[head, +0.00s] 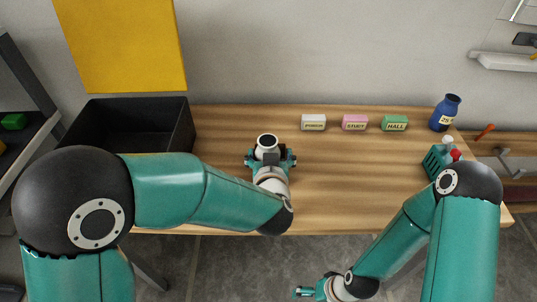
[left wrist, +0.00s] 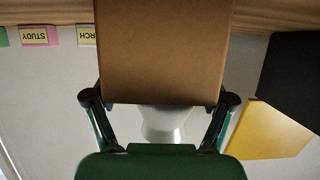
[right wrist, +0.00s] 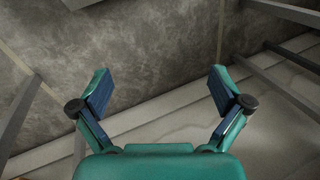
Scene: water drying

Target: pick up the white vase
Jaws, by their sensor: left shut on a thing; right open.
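The white vase (head: 267,142) stands over the middle of the wooden table, its round dark mouth facing up. My left gripper (head: 271,159) is shut at it, its fingers on either side and covering its lower part. In the left wrist view, a brown surface fills the space between the fingertips of my left gripper (left wrist: 161,98), and part of the white vase (left wrist: 164,122) shows past its edge. I cannot tell whether the brown surface belongs to the vase. My right gripper (right wrist: 160,92) is open and empty, low over the grey floor.
A black bin (head: 128,127) is at the table's left. White (head: 313,122), pink (head: 355,122) and green (head: 394,123) labelled blocks line the back. A blue bottle (head: 445,112) and a teal item (head: 438,158) are at the right. The wooden table (head: 345,175) is clear at centre right.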

